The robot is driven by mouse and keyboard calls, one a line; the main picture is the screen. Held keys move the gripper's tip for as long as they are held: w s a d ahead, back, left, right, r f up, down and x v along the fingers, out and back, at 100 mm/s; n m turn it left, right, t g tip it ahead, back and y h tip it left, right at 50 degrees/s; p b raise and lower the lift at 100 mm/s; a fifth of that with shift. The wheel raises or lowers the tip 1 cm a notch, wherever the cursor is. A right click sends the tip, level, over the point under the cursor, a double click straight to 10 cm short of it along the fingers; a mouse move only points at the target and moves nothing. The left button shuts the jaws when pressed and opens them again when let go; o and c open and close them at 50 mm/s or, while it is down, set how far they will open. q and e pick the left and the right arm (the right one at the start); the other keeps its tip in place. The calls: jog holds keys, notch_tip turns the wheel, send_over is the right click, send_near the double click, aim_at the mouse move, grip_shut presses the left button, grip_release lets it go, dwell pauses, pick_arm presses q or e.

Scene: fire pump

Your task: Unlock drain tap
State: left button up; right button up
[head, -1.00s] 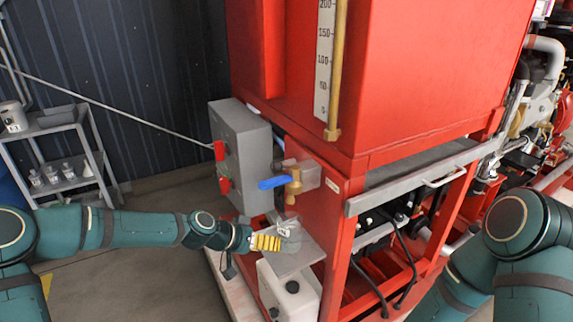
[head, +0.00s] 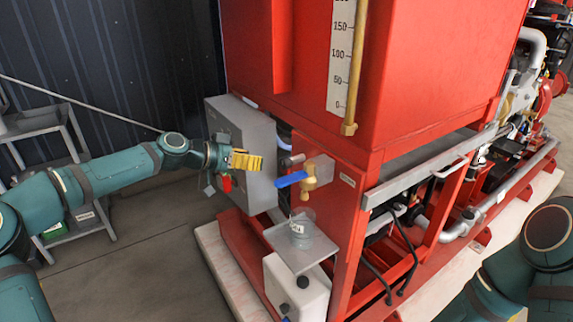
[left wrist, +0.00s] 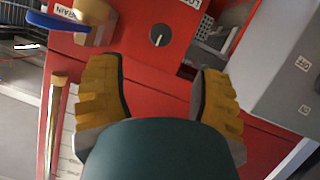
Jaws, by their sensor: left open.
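The brass drain tap (head: 311,176) sticks out of the red panel, with its blue lever (head: 291,179) pointing left. In the left wrist view the tap (left wrist: 92,18) and blue lever (left wrist: 42,20) are at the upper left, beside a DRAIN label. A round dark knob (left wrist: 159,36) with a pale mark sits on the red panel near a LOCK label (left wrist: 187,3). My left gripper (head: 258,162) is open and empty, left of the tap, in front of the grey box. In the wrist view its yellow fingers (left wrist: 162,75) are apart, below the knob. My right gripper is out of view.
A small cup (head: 299,228) stands on the grey tray (head: 290,256) below the tap, above a white canister (head: 292,292). The grey control box (head: 235,130) with a red switch is close to my left gripper. Shelves (head: 45,130) stand at left.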

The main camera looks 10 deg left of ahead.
aim_at(282, 163)
pick_arm(q)
jog(key=b+x, duration=0.1)
jog(key=x, duration=1)
jog(key=shift+w, duration=0.1)
grip_shut()
